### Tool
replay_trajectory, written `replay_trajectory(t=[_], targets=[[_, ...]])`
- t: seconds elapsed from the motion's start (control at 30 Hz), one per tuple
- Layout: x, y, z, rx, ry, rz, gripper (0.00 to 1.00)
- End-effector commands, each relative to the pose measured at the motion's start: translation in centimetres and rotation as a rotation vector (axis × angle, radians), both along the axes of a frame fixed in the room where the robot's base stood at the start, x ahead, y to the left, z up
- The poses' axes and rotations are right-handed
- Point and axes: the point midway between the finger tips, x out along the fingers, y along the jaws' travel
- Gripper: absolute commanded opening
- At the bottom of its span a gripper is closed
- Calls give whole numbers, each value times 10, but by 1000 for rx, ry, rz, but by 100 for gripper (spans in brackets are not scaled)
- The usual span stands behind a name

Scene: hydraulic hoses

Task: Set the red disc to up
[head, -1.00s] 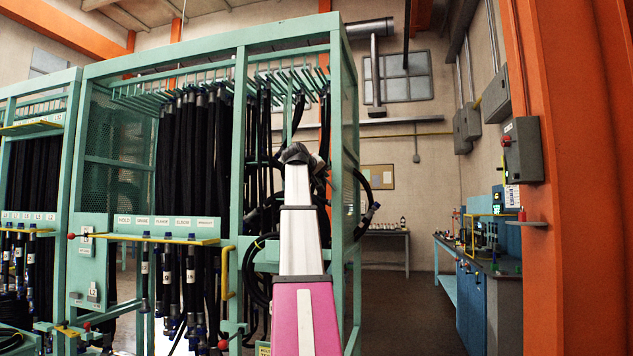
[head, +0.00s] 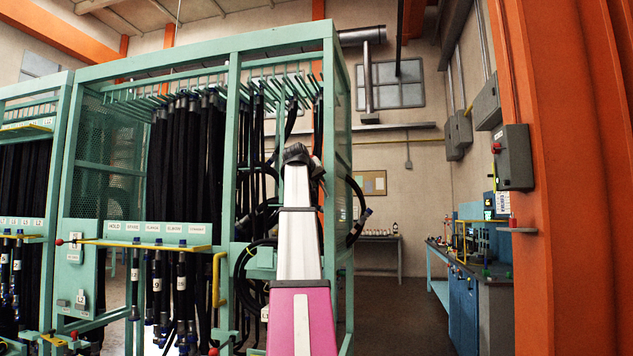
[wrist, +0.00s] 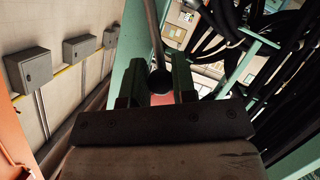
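I cannot tell for sure which thing is the red disc. A small red round knob (head: 495,148) shows on the side of a grey box (head: 514,157) on the orange column at the right in the head view. Its setting is too small to read. My gripper (head: 296,153) is at the top of my raised arm, in front of the green hose rack, well to the left of that box. In the wrist view my gripper (wrist: 158,88) has its fingers apart. A dark round end of a pipe shows between them, seemingly in the background.
The green hose rack (head: 335,75) with hanging black hoses stands at the left and behind my arm. More red knobs (head: 60,241) show on it. The orange column (head: 575,180) fills the right. A blue workbench (head: 467,300) stands behind it. Open floor (head: 385,310) lies between.

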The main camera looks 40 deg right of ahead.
Motion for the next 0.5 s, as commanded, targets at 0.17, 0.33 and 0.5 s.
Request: replay_trajectory(t=[0.17,0.33,0.5], targets=[[-1,-1,0,-2,2,-4,50],[-1,0,0,-2,1,-3,50],[-6,9,3,-2,0,0,50]])
